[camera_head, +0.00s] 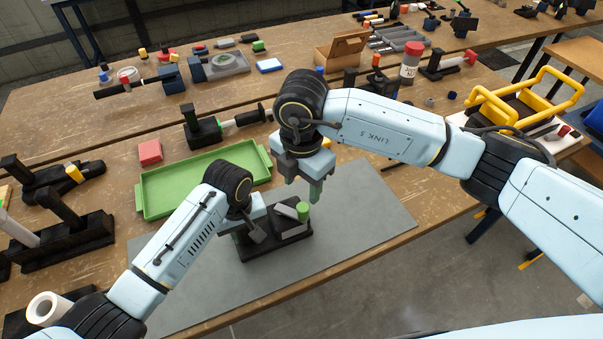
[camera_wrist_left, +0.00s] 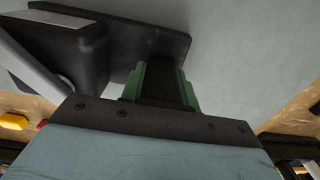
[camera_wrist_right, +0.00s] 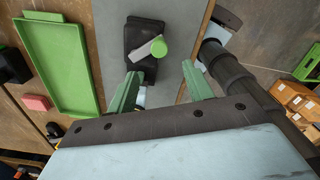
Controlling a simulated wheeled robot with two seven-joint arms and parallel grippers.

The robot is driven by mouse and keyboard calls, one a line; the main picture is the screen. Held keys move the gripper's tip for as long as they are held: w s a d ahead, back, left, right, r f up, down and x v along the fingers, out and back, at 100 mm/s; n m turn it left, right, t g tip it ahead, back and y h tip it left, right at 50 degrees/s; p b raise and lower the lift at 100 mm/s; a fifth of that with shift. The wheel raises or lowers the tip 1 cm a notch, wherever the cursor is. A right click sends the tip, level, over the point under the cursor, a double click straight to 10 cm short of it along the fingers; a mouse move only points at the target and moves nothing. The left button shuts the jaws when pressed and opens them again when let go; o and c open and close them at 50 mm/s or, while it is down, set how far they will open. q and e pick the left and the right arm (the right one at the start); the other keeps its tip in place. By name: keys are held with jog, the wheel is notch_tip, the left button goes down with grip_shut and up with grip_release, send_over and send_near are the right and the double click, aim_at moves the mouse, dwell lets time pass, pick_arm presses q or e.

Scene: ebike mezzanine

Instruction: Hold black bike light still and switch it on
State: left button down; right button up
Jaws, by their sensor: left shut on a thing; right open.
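The black bike light (camera_head: 268,248) stands on the grey mat (camera_head: 365,205), with a grey part and a green round cap on top. It also shows in the right wrist view (camera_wrist_right: 138,72). My left gripper (camera_head: 243,232) is shut on the light from its left side. In the left wrist view the black body (camera_wrist_left: 161,80) sits between the green fingers. My right gripper (camera_head: 303,190) is open and empty above the light. In the right wrist view, its green fingers are apart, with the green cap (camera_wrist_right: 160,47) beyond them. Whether the light is on cannot be told.
A green tray (camera_head: 160,205) lies behind the left arm, with a red block (camera_head: 150,152) beside it. Black fixtures (camera_head: 65,240) stand at the left. A black stand (camera_head: 202,132) with a tool is behind the tray. The mat's right part is clear.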

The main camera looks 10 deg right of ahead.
aim_at(302, 208)
notch_tip(302, 208, down, 10)
jog(key=shift+r, duration=0.1)
dwell(0.4)
